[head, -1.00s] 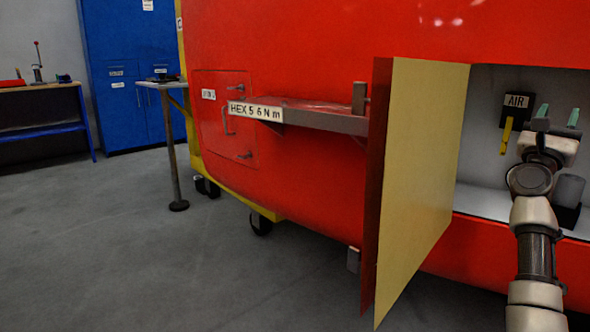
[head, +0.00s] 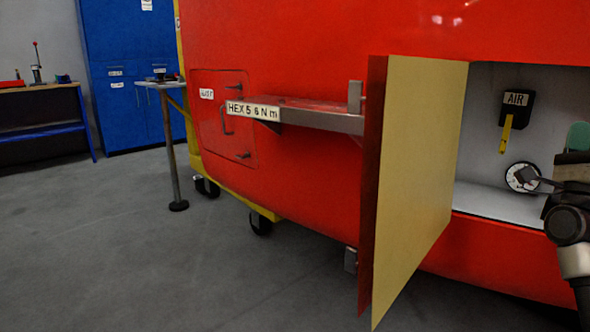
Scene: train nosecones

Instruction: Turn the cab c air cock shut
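The air cock (head: 516,107) is a black block with a white AIR label inside the open red compartment at the right. Its yellow handle (head: 506,133) hangs down, slightly tilted. My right gripper (head: 564,164) is at the right edge, below and right of the handle and apart from it in the picture. A green pad shows at its upper side, and a dark jointed part reaches left across a round gauge (head: 519,167). The picture edge cuts it off, so its opening is unclear. My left gripper is out of view.
A tan-faced door (head: 420,170) stands open left of the compartment. A grey shelf (head: 320,118) labelled HEX 5 6 N m juts from the red nosecone (head: 290,60). A small stand (head: 171,140), blue cabinet (head: 125,70) and workbench (head: 40,130) are farther left. The floor in front is clear.

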